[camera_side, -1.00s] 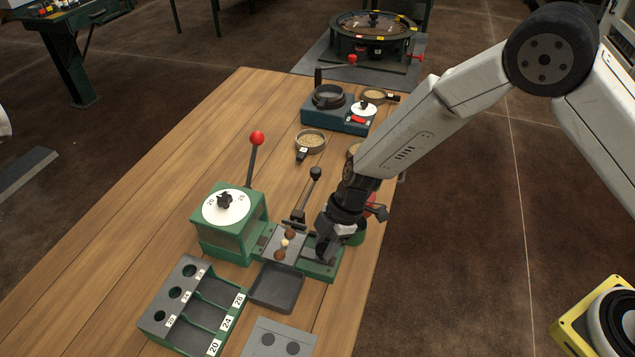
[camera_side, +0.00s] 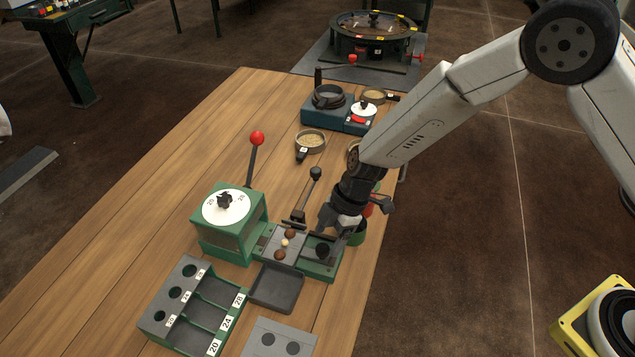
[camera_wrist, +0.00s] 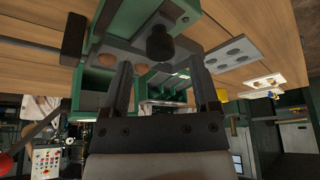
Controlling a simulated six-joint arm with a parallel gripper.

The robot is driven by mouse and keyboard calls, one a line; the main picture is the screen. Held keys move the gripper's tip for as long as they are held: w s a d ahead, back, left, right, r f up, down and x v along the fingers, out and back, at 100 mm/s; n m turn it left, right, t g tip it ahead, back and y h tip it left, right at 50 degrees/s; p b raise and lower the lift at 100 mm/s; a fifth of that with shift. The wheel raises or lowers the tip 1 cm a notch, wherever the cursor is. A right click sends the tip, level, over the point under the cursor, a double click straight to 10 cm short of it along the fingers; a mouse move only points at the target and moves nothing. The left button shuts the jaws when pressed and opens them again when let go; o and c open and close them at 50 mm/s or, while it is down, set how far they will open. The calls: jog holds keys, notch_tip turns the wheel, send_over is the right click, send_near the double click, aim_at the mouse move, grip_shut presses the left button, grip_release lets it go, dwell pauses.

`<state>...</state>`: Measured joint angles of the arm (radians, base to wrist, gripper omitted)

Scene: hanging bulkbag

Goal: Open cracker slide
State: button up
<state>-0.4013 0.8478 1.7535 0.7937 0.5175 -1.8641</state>
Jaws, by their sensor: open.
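The cracker (camera_side: 228,236) is a green box with a white dial and a red-balled lever. A low green base runs right from it, carrying a grey slide plate (camera_side: 272,247) with two brown nuts and a paler piece on it. A black knob (camera_side: 322,250) stands at the right end of the base. It also shows in the wrist view (camera_wrist: 160,43), ahead of and between my fingers. My gripper (camera_side: 328,226) is open and empty, just above and behind the knob, apart from it. In the wrist view my gripper (camera_wrist: 160,63) has its fingers spread.
A dark tray (camera_side: 276,289) lies in front of the base. A green sorting rack (camera_side: 194,307) with numbered slots stands front left. A black-knobbed lever (camera_side: 307,196) rises behind the slide. The table's left side is clear.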

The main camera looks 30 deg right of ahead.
jog(key=v, duration=0.5)
jog(key=shift+d+r, duration=0.15)
jog(key=shift+r, duration=0.15)
jog(key=s+d+r+m+t+h, duration=0.1)
jog(key=s+d+r+m+h, duration=0.1)
jog(key=s+d+m, duration=0.5)
jog(key=s+d+r+m+t+h, duration=0.1)
jog(key=s+d+r+m, duration=0.4)
jog(key=d+m, duration=0.6)
jog(key=s+d+h, duration=0.1)
jog(key=s+d, duration=0.1)
jog(key=d, duration=0.2)
jog(key=shift+d+r+t, duration=0.25)
jog(key=shift+r+t, duration=0.05)
